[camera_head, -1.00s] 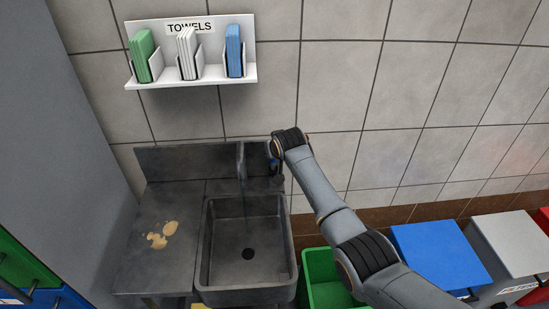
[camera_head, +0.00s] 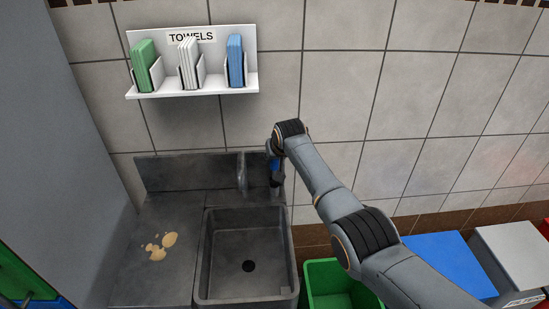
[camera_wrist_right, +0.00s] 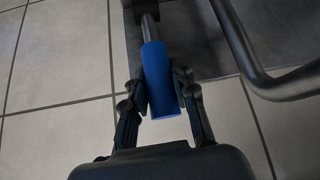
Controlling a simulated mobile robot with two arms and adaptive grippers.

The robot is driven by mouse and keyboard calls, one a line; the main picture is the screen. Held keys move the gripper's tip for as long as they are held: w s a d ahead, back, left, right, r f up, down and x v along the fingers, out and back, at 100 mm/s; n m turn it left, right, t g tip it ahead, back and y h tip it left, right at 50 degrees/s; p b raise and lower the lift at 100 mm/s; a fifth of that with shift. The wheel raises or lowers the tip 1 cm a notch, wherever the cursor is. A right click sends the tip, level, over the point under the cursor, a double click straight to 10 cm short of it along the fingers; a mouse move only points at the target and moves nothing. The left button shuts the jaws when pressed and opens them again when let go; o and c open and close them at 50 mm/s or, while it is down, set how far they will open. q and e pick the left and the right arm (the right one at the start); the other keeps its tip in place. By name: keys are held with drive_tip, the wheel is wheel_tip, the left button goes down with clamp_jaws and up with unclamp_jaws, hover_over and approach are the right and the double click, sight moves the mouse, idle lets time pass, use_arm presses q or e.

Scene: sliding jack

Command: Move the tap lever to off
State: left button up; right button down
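The tap spout (camera_head: 242,174) rises at the back of the dark metal sink (camera_head: 207,262), and no water stream shows under it. The tap lever has a blue grip, a small patch of which shows in the head view beside my right gripper (camera_head: 277,180). In the right wrist view the blue tap lever (camera_wrist_right: 160,85) sits between the two fingers of my right gripper (camera_wrist_right: 160,92). Both fingers appear to touch its sides, shut on it. A metal stem runs from the grip to a dark mount. My left gripper is out of view.
The curved spout (camera_wrist_right: 275,85) passes close by on the right in the wrist view. A towel shelf (camera_head: 190,88) hangs on the tiled wall above. A green bin (camera_head: 322,272) and a blue box (camera_head: 450,265) stand to the right. Tan stains mark the counter (camera_head: 195,225).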

drive_tip(key=c, duration=1.3)
unclamp_jaws()
drive_tip(key=shift+o, duration=1.2)
drive_tip(key=shift+w, duration=0.15)
drive_tip(key=shift+v, duration=0.85)
drive_tip(key=v, duration=1)
